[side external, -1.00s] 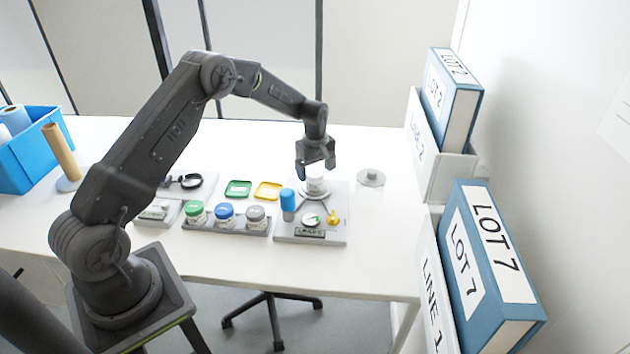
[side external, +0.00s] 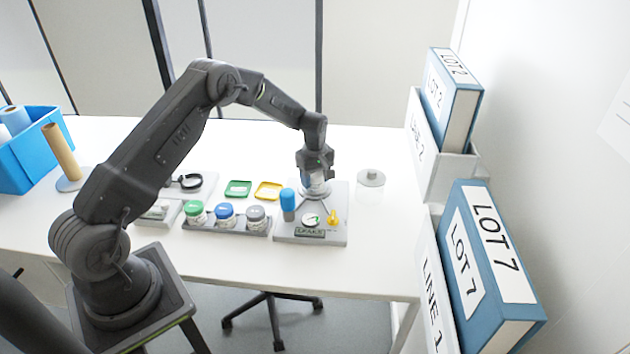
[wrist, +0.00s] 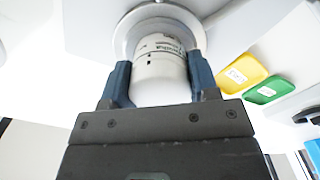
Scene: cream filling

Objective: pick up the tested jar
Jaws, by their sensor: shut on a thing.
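A white jar with a printed label (wrist: 160,68) stands on the round plate (wrist: 190,18) of the leak tester. In the side view the jar (side external: 316,180) is mostly covered by the gripper. My gripper (side external: 316,176) is at the jar from above, shut on it. In the wrist view my gripper (wrist: 158,80) has one blue-grey finger on each side of the jar. The tester's base (side external: 283,233) carries a blue cylinder (side external: 288,200), a round dial (side external: 311,220) and a yellow knob (side external: 333,217).
Several lidded jars (side external: 225,215) stand in a grey rack left of the tester. A green tray (side external: 238,189) and a yellow tray (side external: 268,191) lie behind them. A clear container (side external: 371,184) stands to the right. Binders (side external: 455,95) line the right edge.

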